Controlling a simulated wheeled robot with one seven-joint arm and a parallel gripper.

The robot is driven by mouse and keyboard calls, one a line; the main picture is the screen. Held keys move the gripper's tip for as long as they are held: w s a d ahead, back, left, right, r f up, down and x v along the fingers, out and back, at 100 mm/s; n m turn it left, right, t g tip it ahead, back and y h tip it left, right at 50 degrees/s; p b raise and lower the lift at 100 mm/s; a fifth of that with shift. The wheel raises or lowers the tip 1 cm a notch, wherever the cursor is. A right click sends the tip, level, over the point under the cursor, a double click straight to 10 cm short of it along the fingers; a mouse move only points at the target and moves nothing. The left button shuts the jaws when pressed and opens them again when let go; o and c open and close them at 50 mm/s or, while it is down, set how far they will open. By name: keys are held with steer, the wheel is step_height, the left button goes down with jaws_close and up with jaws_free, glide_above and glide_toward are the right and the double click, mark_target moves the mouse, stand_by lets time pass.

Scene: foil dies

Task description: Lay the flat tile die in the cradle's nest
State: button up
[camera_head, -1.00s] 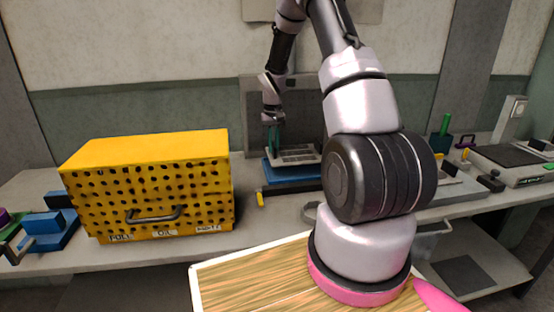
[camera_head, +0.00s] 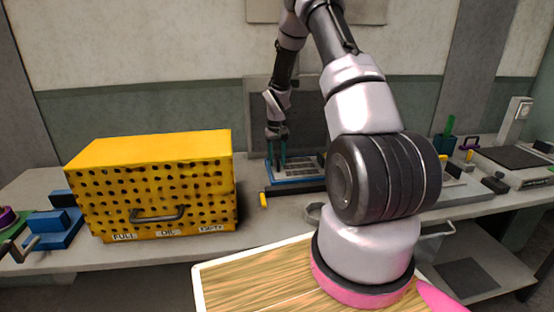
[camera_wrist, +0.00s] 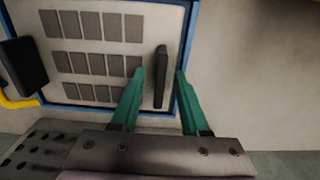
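The flat tile die (camera_head: 309,168), a pale plate with rows of grey rectangles, lies in the blue cradle (camera_head: 298,184) on the bench. In the wrist view the die (camera_wrist: 90,45) lies inside the cradle's blue rim (camera_wrist: 186,28), looking flat. A dark upright handle (camera_wrist: 160,85) stands at the die's right side in that view. My gripper (camera_head: 276,160) is over the cradle's left side. In the wrist view my gripper (camera_wrist: 160,73) is open, its green fingers on either side of the handle with gaps visible.
A yellow perforated box (camera_head: 150,185) stands left of the cradle. A yellow-tipped black bar (camera_head: 264,199) lies along the cradle's front. A blue fixture (camera_head: 50,225) is at far left, a scale-like device (camera_head: 515,160) at far right. A wooden board (camera_head: 255,280) is in front.

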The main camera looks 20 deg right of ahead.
steer(key=s+a+r+t, duration=0.1)
steer(key=s+r, duration=0.2)
steer(key=r, duration=0.7)
steer(key=s+a+r+t, duration=0.1)
steer(key=s+a+r, duration=0.15)
steer(key=r, duration=0.65)
steer(key=s+a+r+t, duration=0.1)
steer(key=s+r, duration=0.2)
steer(key=r, duration=0.7)
steer(key=s+a+r+t, duration=0.1)
steer(key=s+a+r, duration=0.1)
steer(key=s, duration=0.5)
steer(key=s+a+r+m+t+y, duration=0.1)
steer(key=s+r, duration=0.4)
steer(key=s, duration=0.3)
steer(key=s+a+r+m+t+y, duration=0.1)
steer(key=s+a+r+t, duration=0.1)
steer(key=s, duration=0.6)
steer(key=shift+a+r, duration=0.3)
steer(key=shift+r, duration=0.35)
